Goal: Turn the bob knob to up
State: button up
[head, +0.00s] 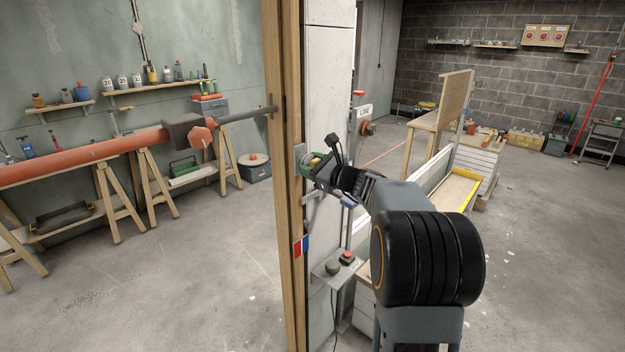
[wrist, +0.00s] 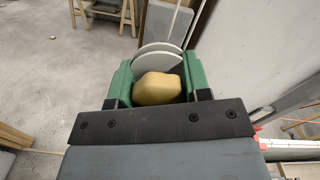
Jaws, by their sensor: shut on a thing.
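The bob knob (wrist: 159,88) appears to be the rounded yellow knob in the wrist view, in front of pale round discs (wrist: 158,55). My gripper (wrist: 158,76) has its green fingers on either side of the knob and is shut on it. In the head view my gripper (head: 311,165) is at the narrow wall end beside the wooden post, with a bit of yellow showing between the green fingers. No "up" mark can be read, and the knob's turn angle cannot be told.
The wooden post (head: 287,180) stands just left of my gripper. A sign reading "LINE" (head: 364,111) and a red knob (head: 368,128) are to the right. A small shelf (head: 338,270) with buttons juts out below.

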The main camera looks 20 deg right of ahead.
jog(key=n+b, duration=0.3)
jog(key=b, duration=0.2)
jog(key=n+b, duration=0.2)
jog(key=b, duration=0.1)
jog(key=shift+d+f+n, duration=0.1)
jog(key=shift+f+n, duration=0.2)
jog(key=n+b, duration=0.5)
jog(key=b, duration=0.1)
jog(key=shift+r, duration=0.1)
jog(key=n+b, duration=0.5)
jog(key=n, duration=0.1)
jog(key=shift+r+n+h+b, duration=0.1)
jog(key=shift+n+h+b, duration=0.2)
jog(key=shift+b, duration=0.05)
jog(key=n+b, duration=0.3)
jog(key=n, duration=0.2)
jog(key=shift+r, duration=0.1)
jog(key=n+b, duration=0.2)
jog(key=n, duration=0.3)
jog(key=shift+n+b, duration=0.3)
jog(key=shift+n, duration=0.1)
jog(key=n+b, duration=0.1)
jog(key=n, duration=0.4)
jog(key=shift+r, duration=0.1)
jog(key=n+b, duration=0.1)
jog(key=n, duration=0.5)
jog(key=shift+n, duration=0.4)
jog(key=shift+n+b, duration=0.45)
jog(key=shift+n, duration=2.05)
